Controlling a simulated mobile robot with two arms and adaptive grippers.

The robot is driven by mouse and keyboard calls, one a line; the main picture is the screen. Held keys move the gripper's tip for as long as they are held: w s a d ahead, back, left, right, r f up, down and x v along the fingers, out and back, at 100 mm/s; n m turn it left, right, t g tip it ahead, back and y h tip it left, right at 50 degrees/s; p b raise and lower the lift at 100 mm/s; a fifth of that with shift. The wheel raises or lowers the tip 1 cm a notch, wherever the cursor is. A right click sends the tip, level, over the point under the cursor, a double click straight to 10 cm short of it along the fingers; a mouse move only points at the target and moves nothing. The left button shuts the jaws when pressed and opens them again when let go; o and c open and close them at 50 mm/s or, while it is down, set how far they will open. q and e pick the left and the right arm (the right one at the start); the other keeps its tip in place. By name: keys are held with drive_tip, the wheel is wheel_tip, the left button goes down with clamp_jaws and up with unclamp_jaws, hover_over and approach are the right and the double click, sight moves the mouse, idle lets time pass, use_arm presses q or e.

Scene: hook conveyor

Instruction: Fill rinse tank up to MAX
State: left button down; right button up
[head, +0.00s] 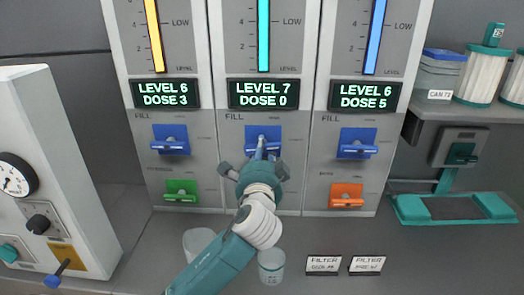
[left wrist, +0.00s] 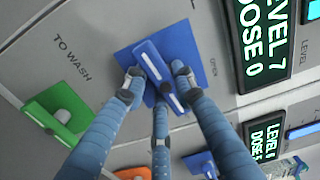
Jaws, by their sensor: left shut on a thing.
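Three panels each carry a gauge, a display and a blue FILL valve. I see no rinse label or MAX mark; the gauge tops are cut off. The middle display (head: 263,94) reads LEVEL 7, DOSE 0, and its teal gauge (head: 264,35) is coloured to the picture's top. My left gripper (head: 262,160) is at the middle blue FILL valve (head: 250,132). In the left wrist view its fingers are shut on the blue lever (left wrist: 162,73) over a blue plate (left wrist: 185,45). A green valve (left wrist: 62,112) marked TO WASH is beside it. My right gripper is out of view.
The left display (head: 165,94) reads LEVEL 6, DOSE 3; the right display (head: 365,97) reads LEVEL 6, DOSE 5. An orange valve (head: 346,196) is below right. A clear cup (head: 271,267) stands near my arm. Filter cartridges (head: 484,75) are on the right shelf.

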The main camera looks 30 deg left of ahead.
use_arm(q)
drive_tip(key=n, duration=0.2)
drive_tip(key=n+b, duration=0.1)
drive_tip(key=n, duration=0.1)
drive_tip(key=shift+d+f+n, duration=0.15)
drive_tip(key=shift+d+n, duration=0.05)
drive_tip(key=shift+n, duration=0.2)
drive_tip(key=shift+w+n, duration=0.1)
drive_tip(key=shift+n, duration=1.4)
drive_tip(key=c, duration=1.4)
unclamp_jaws()
drive_tip(key=shift+d, duration=0.1)
drive_tip(key=v, duration=1.2)
